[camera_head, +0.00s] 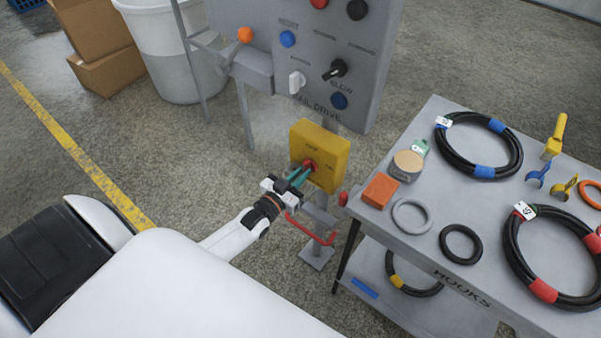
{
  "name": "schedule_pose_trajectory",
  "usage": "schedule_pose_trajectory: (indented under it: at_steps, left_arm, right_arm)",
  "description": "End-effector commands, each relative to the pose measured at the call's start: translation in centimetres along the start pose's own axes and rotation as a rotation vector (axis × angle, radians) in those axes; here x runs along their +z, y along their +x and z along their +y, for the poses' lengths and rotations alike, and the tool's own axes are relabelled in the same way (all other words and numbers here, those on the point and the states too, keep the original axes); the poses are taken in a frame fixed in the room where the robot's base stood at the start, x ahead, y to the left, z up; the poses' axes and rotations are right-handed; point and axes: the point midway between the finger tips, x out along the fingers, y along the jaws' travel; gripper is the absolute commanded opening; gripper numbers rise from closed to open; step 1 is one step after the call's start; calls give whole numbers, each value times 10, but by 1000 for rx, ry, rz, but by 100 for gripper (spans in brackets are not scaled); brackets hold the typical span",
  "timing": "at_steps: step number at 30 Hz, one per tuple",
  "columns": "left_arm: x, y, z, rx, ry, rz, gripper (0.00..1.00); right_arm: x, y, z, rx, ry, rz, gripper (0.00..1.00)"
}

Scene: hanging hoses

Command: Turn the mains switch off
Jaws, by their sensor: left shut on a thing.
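The mains switch is a yellow box (328,150) on a grey post below the control panel, with a red knob (311,167) on its front. My left gripper (300,176) reaches in from the lower left, and its green fingers are shut on the red knob. The fingers cover part of the knob, so I cannot tell its exact turn. Small lettering on the box is too small to read for certain. My right gripper is not in view.
A grey control panel (300,62) with knobs and buttons stands above the box. At right a grey table (425,235) carries coiled hoses, rings and hooks. A white bin (165,50) and cardboard boxes (95,40) stand at upper left.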

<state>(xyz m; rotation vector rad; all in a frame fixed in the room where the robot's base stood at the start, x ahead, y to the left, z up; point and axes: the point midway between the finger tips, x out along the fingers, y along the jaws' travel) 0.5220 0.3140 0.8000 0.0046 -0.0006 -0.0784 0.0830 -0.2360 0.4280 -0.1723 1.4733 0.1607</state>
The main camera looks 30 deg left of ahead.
Motion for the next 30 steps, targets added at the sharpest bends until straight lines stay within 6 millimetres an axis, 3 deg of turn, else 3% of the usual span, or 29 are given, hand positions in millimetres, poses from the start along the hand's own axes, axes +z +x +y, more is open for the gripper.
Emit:
schedule_pose_trajectory:
  at_steps: [15,16,20,30]
  left_arm:
    - [-2,-1,0,0,-23,4,0]
    - [-2,-1,0,0,-23,4,14]
    - [-1,0,0,0,-22,3,35]
    - [-1,-4,0,0,-20,2,35]
  right_arm:
    - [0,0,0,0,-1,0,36]
    - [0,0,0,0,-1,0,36]
    - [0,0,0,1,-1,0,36]
    - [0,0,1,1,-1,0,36]
